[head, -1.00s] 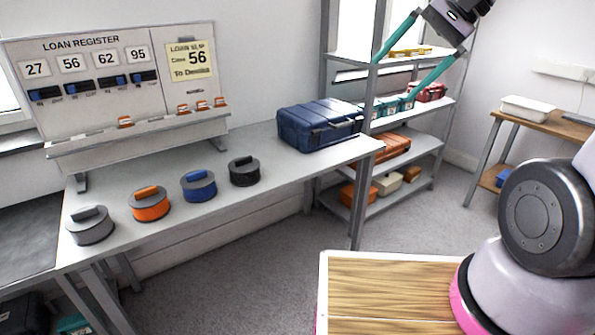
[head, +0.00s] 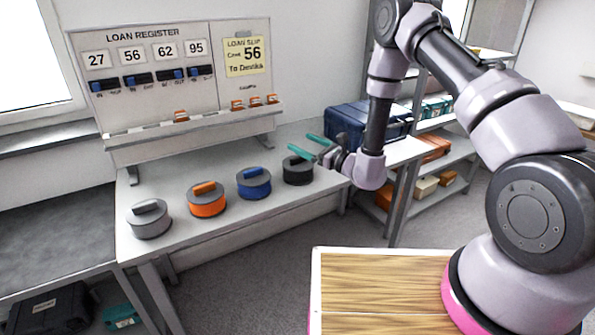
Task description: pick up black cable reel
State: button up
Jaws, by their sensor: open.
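The black cable reel (head: 298,172) is a short dark cylinder on the grey bench (head: 290,205), the rightmost reel in the row. My gripper (head: 308,146) has two teal fingers that are apart, with nothing between them. It reaches in from the right, and its fingers show over and just behind the top of the black reel in the picture. I cannot tell how high the fingers are above it. The fingers and wrist hide part of the reel's top and right side.
To the left stand a blue reel (head: 254,184), an orange reel (head: 207,200) and a grey reel (head: 149,220). A loan register board (head: 175,75) stands behind them. A dark blue case (head: 350,122) sits behind my wrist. The bench front is clear.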

aim_at(299, 159)
jog(key=d+f+m+t+h, duration=0.1)
jog(key=f, duration=0.2)
jog(key=d+f+m+t+h, duration=0.1)
jog(key=f+h, duration=0.1)
jog(key=f, duration=0.2)
jog(key=d+f+m+t+h, duration=0.1)
jog(key=f, duration=0.3)
jog(key=shift+w+d+m, duration=0.1)
jog(key=shift+d+m, duration=0.2)
jog(key=shift+d, duration=0.05)
jog(key=x, duration=0.4)
jog(key=shift+w+a+f, duration=0.1)
jog(key=shift+w, duration=0.2)
jog(key=shift+x, duration=2.9)
jog(key=c, duration=1.3)
jog(key=shift+w+r, duration=0.1)
jog(key=shift+r, duration=0.1)
grip_shut()
jog(key=shift+r, duration=0.1)
